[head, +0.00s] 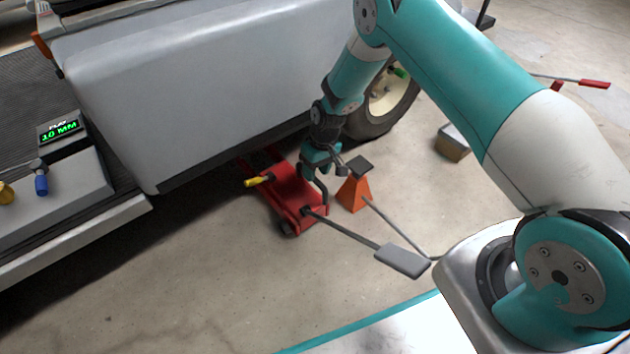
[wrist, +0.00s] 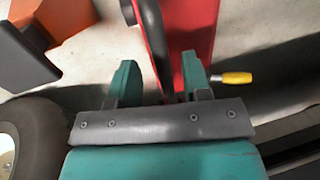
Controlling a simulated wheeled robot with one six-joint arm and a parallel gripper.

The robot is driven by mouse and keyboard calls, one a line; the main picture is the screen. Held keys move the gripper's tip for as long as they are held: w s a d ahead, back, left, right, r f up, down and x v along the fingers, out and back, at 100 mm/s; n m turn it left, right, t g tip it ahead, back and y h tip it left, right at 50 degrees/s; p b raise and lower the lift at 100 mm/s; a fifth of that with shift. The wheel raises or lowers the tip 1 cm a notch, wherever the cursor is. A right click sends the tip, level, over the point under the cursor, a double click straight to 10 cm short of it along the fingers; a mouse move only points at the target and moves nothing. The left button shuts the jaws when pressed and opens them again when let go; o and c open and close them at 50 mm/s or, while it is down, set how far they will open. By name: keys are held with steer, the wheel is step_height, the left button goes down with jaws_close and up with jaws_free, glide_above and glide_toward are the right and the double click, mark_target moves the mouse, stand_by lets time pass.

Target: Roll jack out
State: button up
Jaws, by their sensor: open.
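The red jack (head: 285,195) stands on the concrete floor, its far end reaching under the edge of the grey cart body (head: 180,85). It has a yellow knob (head: 256,182) on its left side, a dark upright loop handle (head: 322,188) and a lever with a grey pedal (head: 402,260). My gripper (head: 322,172) is open over the jack, close to the loop handle. In the wrist view my open gripper (wrist: 165,85) has the dark handle (wrist: 189,70) showing between its fingers, with the red body (wrist: 200,30) behind. I cannot tell whether the fingers touch it.
An orange stand (head: 355,193) with a dark top is just right of the jack. A wheel (head: 390,105) is behind. A small box (head: 453,143) is farther right. A display (head: 60,129) reading 10 MM is at left. The floor in front of the jack is mostly clear.

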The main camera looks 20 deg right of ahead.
steer(key=shift+a+f, duration=0.2)
steer(key=shift+f, duration=0.75)
steer(key=shift+c, duration=0.3)
jaws_close()
steer(key=shift+s, duration=0.1)
